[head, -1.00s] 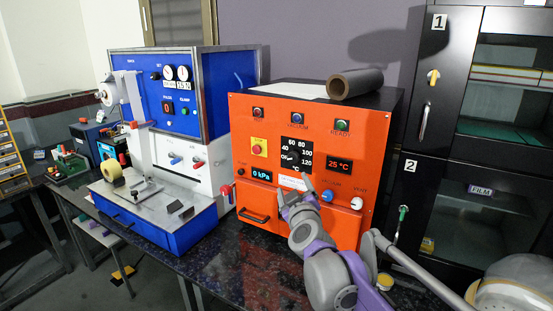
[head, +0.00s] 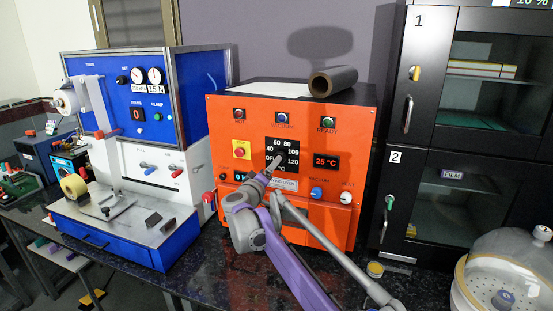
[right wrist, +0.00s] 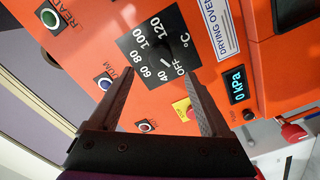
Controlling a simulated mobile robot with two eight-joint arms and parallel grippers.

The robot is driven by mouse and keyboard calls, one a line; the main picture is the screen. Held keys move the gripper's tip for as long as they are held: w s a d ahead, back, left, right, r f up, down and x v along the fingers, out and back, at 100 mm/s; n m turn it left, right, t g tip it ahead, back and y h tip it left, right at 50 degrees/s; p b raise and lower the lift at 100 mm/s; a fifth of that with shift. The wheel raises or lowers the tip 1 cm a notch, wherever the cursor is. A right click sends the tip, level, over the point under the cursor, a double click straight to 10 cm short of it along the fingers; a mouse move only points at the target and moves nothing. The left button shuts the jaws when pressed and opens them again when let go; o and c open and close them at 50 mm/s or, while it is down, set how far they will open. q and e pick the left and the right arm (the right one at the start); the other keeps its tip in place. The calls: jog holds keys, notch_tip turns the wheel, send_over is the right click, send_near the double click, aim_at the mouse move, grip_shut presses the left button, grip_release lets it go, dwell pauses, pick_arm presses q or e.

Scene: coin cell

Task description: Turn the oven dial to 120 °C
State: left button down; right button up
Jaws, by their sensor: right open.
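The orange drying oven (head: 225,125) stands on the bench with a black dial plate (head: 292,143) marked OFF to 120. The plate also shows in the right wrist view (right wrist: 140,57). The dark dial knob (right wrist: 180,45) sits in the middle of the plate; its exact setting is hard to tell. The temperature display (head: 325,162) reads 25 °C. My right gripper (head: 277,160) is in front of the plate, hiding part of it. In the right wrist view it (right wrist: 158,76) is open and empty, its fingers pointing at the dial area. My left gripper is not in view.
A blue and white machine (head: 185,100) stands left of the oven. A dark roll (head: 333,80) lies on the oven top. A black cabinet (head: 385,120) stands at right, with a clear dome (head: 510,260) in front. Blue and white knobs (head: 316,193) sit low on the oven.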

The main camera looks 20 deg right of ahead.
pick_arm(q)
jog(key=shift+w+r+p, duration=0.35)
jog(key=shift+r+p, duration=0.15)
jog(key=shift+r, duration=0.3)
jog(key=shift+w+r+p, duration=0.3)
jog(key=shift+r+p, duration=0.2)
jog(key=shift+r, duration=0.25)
pick_arm(e)
jog(key=x, duration=0.8)
jog(key=shift+a, duration=0.1)
grip_shut()
